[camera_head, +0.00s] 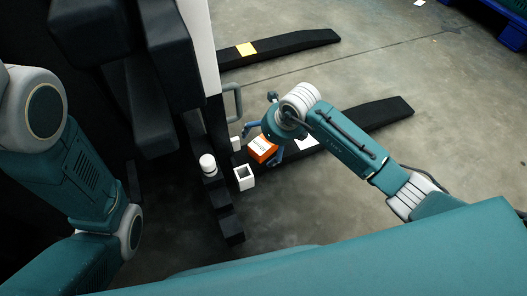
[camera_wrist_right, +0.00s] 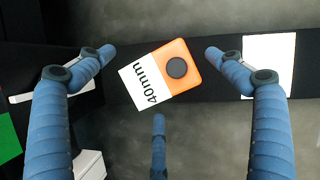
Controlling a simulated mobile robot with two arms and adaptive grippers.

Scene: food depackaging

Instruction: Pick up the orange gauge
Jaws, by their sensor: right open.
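The orange gauge (camera_head: 262,148) has a white label and lies by the inner end of the nearer black bar in the head view. In the right wrist view the gauge (camera_wrist_right: 186,58) is tilted, with a dark round spot and the label "40mm". My right gripper (camera_wrist_right: 160,55) has its blue fingers spread, two at the sides and one below in the picture. The gauge lies between the two side fingers, with visible gaps to each. In the head view my right gripper (camera_head: 265,139) is over the gauge and partly hides it. My left arm shows at the left, but its gripper is out of view.
The gauge is by a black bar (camera_head: 380,113) with a white sheet (camera_head: 306,141) on it. A white open box (camera_head: 243,178) and a white round-topped piece (camera_head: 208,164) stand nearby. A dark upright frame is to the left. Grey floor (camera_head: 440,120) is open at right.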

